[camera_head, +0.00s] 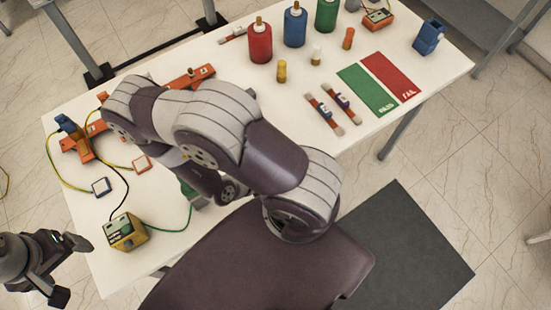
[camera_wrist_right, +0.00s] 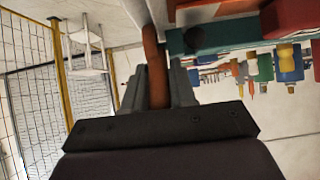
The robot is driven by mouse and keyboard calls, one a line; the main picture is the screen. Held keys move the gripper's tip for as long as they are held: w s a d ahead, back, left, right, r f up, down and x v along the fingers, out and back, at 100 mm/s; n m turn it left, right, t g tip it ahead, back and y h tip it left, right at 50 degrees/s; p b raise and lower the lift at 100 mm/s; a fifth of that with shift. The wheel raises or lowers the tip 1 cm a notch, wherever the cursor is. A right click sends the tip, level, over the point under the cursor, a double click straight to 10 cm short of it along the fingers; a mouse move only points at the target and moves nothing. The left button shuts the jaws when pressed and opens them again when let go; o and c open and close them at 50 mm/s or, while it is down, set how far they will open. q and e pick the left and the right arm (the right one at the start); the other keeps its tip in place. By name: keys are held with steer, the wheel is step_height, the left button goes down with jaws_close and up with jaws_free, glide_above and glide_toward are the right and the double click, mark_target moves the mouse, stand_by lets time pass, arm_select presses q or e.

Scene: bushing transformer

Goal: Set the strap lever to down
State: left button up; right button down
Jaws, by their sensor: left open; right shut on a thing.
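In the right wrist view my right gripper (camera_wrist_right: 158,90) is shut on a reddish-brown bar (camera_wrist_right: 154,62), which stands upright in the picture between the two grey fingers. It looks like a lever handle, but I cannot tell for sure that it is the strap lever or how it is set. In the head view my right arm covers the middle left of the table, and I cannot make out the right fingertips or the bar. My left gripper (camera_head: 69,270) is open and empty, off the table's left front corner.
The white table (camera_head: 235,90) holds red (camera_head: 260,43), blue (camera_head: 294,27) and green (camera_head: 326,14) cylinders. Also there are a yellow box (camera_head: 126,232) with wires, orange devices (camera_head: 82,143), two strips, and green (camera_head: 368,91) and red (camera_head: 391,75) mats.

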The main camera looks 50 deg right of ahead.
arm_select(q)
steer(key=shift+a+f+b, duration=0.3)
steer(key=shift+a+f, duration=0.05)
steer(key=shift+f, duration=0.15)
arm_select(e)
steer(key=shift+a+f+h, duration=0.3)
steer(key=shift+f+h, duration=0.05)
steer(key=shift+h, duration=0.15)
steer(key=shift+w, duration=0.1)
steer(key=c, duration=1)
jaws_free()
arm_select(q)
steer(key=shift+w, duration=0.1)
arm_select(e)
steer(key=shift+r, duration=0.1)
arm_select(q)
step_height(320, 180, down, 2)
steer(key=shift+f+b, duration=0.2)
steer(key=shift+b, duration=1)
arm_select(e)
steer(key=v, duration=1.2)
steer(key=shift+w+a, duration=0.2)
steer(key=shift+a, duration=0.05)
